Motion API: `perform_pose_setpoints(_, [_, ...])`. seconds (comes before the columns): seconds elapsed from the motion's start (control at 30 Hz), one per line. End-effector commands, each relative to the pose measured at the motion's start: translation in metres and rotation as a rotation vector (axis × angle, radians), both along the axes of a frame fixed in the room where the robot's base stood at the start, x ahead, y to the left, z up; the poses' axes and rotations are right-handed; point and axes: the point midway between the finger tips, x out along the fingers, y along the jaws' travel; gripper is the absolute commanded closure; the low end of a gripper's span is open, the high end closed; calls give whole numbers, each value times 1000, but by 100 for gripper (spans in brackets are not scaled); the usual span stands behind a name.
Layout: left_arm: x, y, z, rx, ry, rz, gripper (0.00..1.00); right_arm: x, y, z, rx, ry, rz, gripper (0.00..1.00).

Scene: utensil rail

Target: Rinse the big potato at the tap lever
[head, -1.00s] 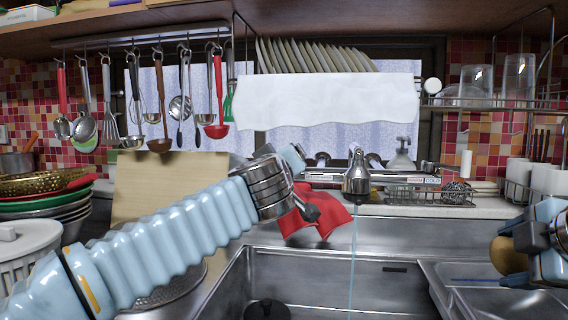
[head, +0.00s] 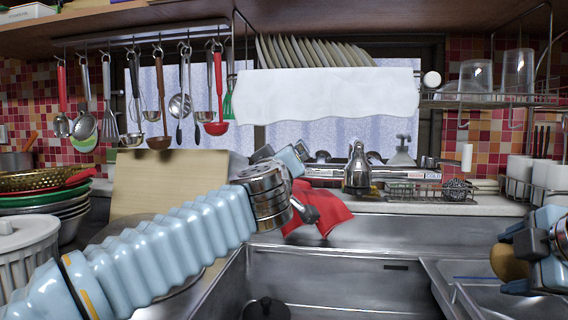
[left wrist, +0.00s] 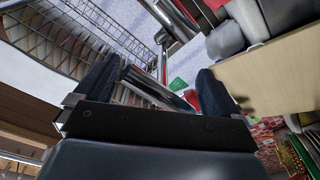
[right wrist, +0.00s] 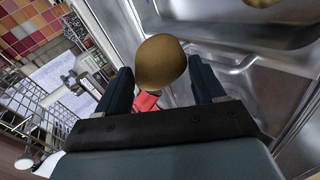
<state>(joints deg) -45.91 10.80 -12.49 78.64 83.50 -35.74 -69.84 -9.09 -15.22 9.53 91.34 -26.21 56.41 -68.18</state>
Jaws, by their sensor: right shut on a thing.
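The big brown potato (head: 508,262) is held in my right gripper (right wrist: 162,78) above the right side of the sink. It also shows between the fingers in the right wrist view (right wrist: 160,62). The chrome tap (head: 357,172) stands behind the sink, with no water stream visible below its spout. I cannot clearly pick out its lever. My left gripper (left wrist: 158,76) has its fingers apart with nothing seen held. In the head view it is beside the tap on the left, partly hidden behind its own wrist.
The steel sink basin (head: 330,275) is open below the tap, with a dark round thing (head: 266,309) in it. A red cloth (head: 322,208) hangs at its back edge. A wire rack (head: 445,191) stands right of the tap. Another brown round thing (right wrist: 262,3) shows in the right wrist view.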

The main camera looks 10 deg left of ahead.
Motion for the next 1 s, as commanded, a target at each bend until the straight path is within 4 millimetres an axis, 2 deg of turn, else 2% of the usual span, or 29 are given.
perform_pose_setpoints(0.27, [-5, 0, 0, -5, -1, -3, 3, 0, 0, -1, 0, -1, 0, 64])
perform_pose_setpoints(0.37, [-20, -2, -2, -6, -1, -4, 3, 0, 0, -4, 0, -1, 0, 64])
perform_pose_setpoints(0.7, [-94, -6, -8, -4, -2, -3, 3, 0, 0, -10, 0, -1, 0, 64])
perform_pose_setpoints(0.83, [-111, -7, -9, -3, 0, -2, 3, 0, 0, -11, 0, -1, 0, 64])
perform_pose_setpoints(1.0, [-120, -8, -10, -2, -1, -1, 3, 0, 0, -11, 0, -1, 0, 64])
